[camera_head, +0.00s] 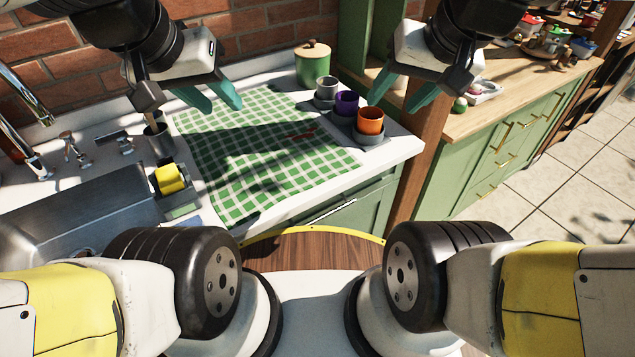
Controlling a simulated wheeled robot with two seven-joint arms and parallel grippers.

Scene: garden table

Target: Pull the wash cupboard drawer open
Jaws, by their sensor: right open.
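The wash cupboard's green drawer front (370,206) shows under the white counter's front edge, at a steep angle. It looks shut. A thin, pale handle bar (335,211) runs along it; its left part is hidden. My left gripper (222,106) is over the counter's checked cloth, with its teal fingers apart and nothing between them. My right gripper (401,101) is above the right end of the counter near the cups, open and empty. Both grippers are well away from the handle.
The green checked cloth (260,150) covers the counter's middle. Orange (370,121), purple (346,103) and grey (326,88) cups stand at its right. A wooden post (412,178) stands right of the drawer. The sink (80,222) is at left.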

